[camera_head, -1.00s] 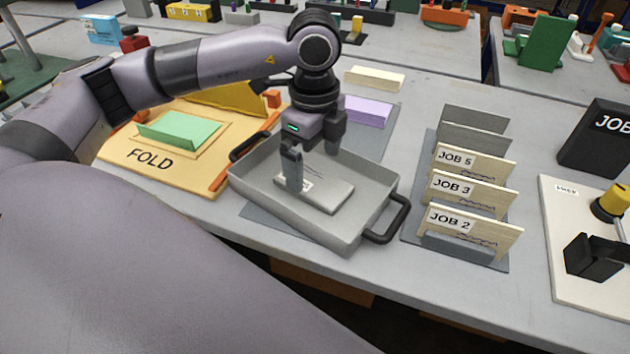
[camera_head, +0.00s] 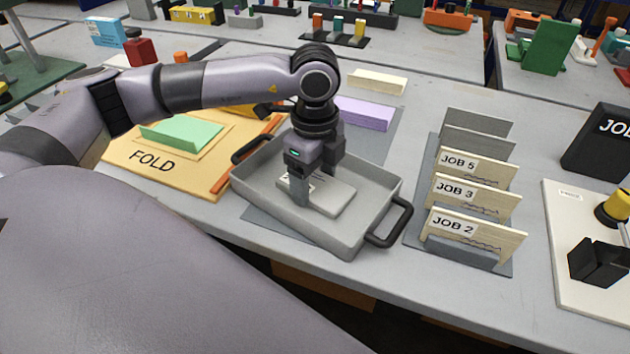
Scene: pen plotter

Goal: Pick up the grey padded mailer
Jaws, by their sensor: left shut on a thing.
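The grey padded mailer (camera_head: 333,196) is a flat, light grey packet with a small white label. It lies in the grey tray (camera_head: 362,236), which has black handles at two ends. My left gripper (camera_head: 302,194) reaches down into the tray from above and is shut on the mailer near its left part. The gripper and wrist hide part of the mailer. I cannot tell whether the mailer is clear of the tray floor. My right gripper is not in view.
A rack of cards (camera_head: 470,240) marked JOB stands right of the tray. A FOLD board (camera_head: 190,177) with a green folded sheet (camera_head: 182,133) lies to the left. A purple block (camera_head: 365,113) and a cream block (camera_head: 377,82) lie behind the tray.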

